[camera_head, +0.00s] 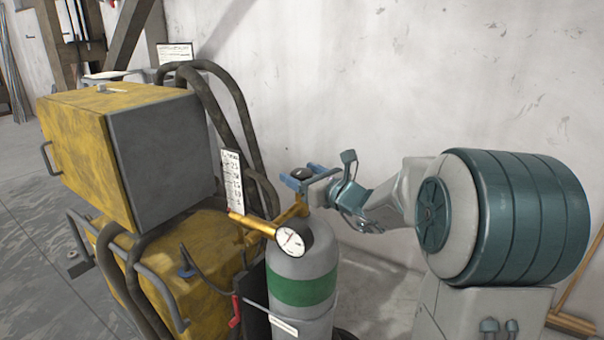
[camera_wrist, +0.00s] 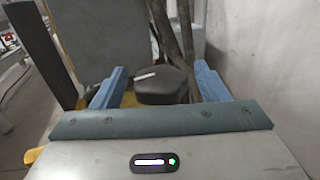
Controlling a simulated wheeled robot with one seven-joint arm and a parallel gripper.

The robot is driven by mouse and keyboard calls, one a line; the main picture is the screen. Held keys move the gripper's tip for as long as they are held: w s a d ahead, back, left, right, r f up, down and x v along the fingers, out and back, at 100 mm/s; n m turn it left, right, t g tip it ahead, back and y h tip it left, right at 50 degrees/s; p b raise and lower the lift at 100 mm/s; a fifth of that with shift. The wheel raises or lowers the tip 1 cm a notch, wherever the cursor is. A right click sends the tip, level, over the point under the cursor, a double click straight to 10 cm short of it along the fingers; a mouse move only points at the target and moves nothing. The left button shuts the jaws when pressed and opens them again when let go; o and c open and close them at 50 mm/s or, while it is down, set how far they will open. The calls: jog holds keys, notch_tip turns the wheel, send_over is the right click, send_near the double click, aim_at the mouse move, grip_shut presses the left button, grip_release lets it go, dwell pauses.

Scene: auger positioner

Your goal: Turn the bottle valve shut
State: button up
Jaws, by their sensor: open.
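The gas bottle (camera_head: 300,324) is a grey cylinder with a green band, standing upright beside the yellow machine. A brass valve body with a round white gauge (camera_head: 291,242) sits at its top. The valve's dark handwheel (camera_head: 301,173) is above the brass body; in the wrist view the handwheel (camera_wrist: 163,87) is dark and many-sided, with a white mark on it. My gripper (camera_head: 303,176) is at the handwheel, coming from the right. Its blue fingers are open, one on each side of the handwheel in the wrist view (camera_wrist: 162,84), with gaps visible. Contact cannot be seen.
A yellow welding machine (camera_head: 75,140) with a grey front panel stands left of the bottle. Dark hoses (camera_head: 235,95) loop behind the valve. A white scale card (camera_head: 232,180) stands just left of the valve. A pale wall (camera_head: 400,70) closes off the back.

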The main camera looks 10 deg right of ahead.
jog(key=shift+w+a, duration=0.1)
jog(key=shift+w, duration=0.05)
jog(key=shift+c, duration=0.3)
jog(key=c, duration=0.9)
jog(key=shift+f+m+h+b, duration=0.15)
jog(key=shift+m+h+b, duration=0.25)
jog(key=shift+b, duration=0.7)
jog(key=shift+t+h+b, duration=0.3)
jog(key=shift+b, duration=0.05)
jog(key=shift+m+h+b, duration=0.3)
jog(key=shift+r, duration=0.2)
jog(key=o, duration=1)
jog(key=shift+c, duration=0.2)
